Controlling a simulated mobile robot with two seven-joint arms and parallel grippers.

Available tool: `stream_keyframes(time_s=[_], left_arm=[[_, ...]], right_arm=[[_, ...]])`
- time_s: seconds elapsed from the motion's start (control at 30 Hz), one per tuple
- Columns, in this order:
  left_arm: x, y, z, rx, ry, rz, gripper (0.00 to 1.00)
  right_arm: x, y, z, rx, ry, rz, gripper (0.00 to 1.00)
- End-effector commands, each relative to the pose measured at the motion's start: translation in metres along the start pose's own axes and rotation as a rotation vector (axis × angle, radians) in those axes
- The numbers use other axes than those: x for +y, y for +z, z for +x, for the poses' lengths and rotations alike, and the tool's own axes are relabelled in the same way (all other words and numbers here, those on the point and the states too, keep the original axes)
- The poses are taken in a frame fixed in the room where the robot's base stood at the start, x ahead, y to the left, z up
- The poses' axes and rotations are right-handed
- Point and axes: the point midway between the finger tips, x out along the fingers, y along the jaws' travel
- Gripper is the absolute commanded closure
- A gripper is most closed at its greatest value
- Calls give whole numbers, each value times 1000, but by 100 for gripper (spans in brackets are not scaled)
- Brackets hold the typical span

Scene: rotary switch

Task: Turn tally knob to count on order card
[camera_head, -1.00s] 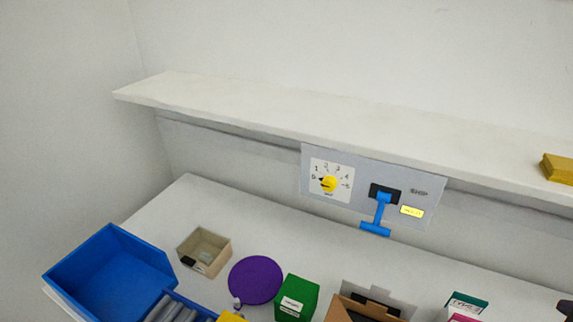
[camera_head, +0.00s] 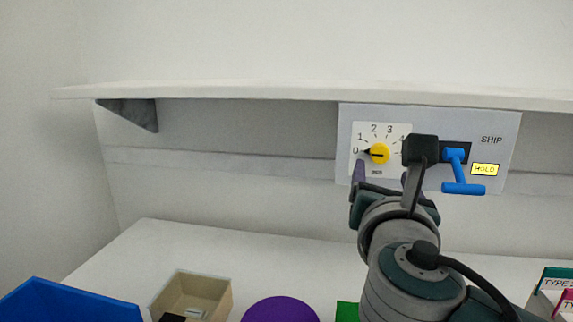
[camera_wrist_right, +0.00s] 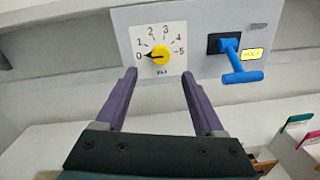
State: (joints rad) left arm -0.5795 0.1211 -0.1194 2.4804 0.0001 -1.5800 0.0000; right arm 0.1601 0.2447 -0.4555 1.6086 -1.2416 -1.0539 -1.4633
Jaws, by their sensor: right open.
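The tally knob (camera_head: 379,154) is a round yellow dial with a black pointer on a white scale plate numbered from 0 to 5. Its pointer is at 0; the knob also shows in the right wrist view (camera_wrist_right: 159,54). My right gripper (camera_head: 383,174) is open just below and in front of the dial. In the right wrist view its two purple fingers (camera_wrist_right: 159,76) are apart, with the knob between and beyond their tips, not gripped. Part of the scale is hidden behind my right wrist in the head view. I cannot make out an order card. My left gripper is not in view.
On the same grey panel (camera_head: 430,115), right of the dial, are a blue T-shaped lever (camera_head: 463,188) and a yellow HOLD label (camera_head: 485,170). A white shelf (camera_head: 250,93) runs above. A blue bin (camera_head: 70,303), beige box (camera_head: 205,290) and purple disc (camera_head: 280,310) are on the table.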

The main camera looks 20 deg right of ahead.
Motion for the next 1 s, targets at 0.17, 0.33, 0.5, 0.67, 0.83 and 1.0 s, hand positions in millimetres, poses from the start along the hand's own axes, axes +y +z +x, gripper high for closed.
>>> stream_keyframes(time_s=[0.17,0.33,0.5,0.67,0.83,1.0], left_arm=[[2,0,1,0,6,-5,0],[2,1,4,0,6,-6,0],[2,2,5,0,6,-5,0],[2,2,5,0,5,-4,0],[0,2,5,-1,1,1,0],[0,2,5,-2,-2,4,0]], right_arm=[[0,1,37,-2,-3,0,29],[-1,0,63,-1,-3,2,29],[-1,0,74,1,-3,4,29],[-1,0,76,2,-2,5,29],[-1,0,75,2,-2,5,35],[-1,0,75,2,-2,5,54]])
